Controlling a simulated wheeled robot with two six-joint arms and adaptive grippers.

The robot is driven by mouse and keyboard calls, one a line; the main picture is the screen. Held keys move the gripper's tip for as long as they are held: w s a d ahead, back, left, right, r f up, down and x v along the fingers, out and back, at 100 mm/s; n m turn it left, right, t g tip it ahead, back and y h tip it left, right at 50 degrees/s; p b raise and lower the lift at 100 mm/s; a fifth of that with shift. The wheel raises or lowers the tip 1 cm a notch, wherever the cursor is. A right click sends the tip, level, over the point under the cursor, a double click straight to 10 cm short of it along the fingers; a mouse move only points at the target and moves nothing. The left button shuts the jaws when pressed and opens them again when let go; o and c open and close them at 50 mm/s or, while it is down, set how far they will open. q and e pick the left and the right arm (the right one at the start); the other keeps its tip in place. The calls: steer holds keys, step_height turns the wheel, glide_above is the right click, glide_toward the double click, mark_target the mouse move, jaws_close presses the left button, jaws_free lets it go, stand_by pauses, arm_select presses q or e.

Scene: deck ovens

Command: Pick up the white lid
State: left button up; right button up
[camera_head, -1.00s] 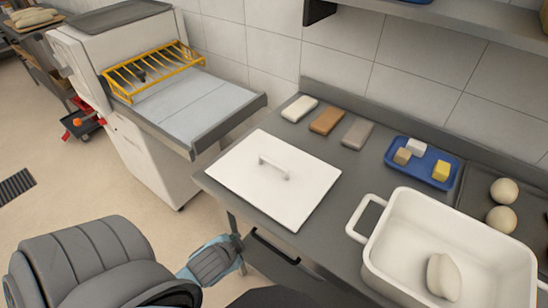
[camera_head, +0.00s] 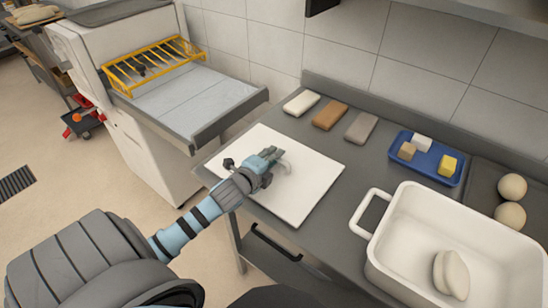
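The white lid (camera_head: 303,205) is a flat square plate lying on the grey counter, left of the white pot. Its raised handle (camera_head: 286,168) stands near the middle and is partly hidden by my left gripper. My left gripper (camera_head: 272,158) is over the lid, with its fingers at the handle. Whether the fingers are apart or closed around the handle cannot be made out. The lid lies flat on the counter. My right gripper does not show.
A white pot (camera_head: 385,250) with a dough piece (camera_head: 451,274) inside stands at the right. A blue tray (camera_head: 397,153) with small blocks and several coloured bars, including a brown one (camera_head: 331,113), lie behind. A machine with a yellow guard (camera_head: 150,68) stands left.

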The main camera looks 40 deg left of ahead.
arm_select(q)
steer(key=shift+w+a+f, duration=0.1)
steer(key=shift+w+f, duration=0.2)
steer(key=shift+w, duration=0.3)
jaws_close()
steer(key=shift+r, duration=0.15)
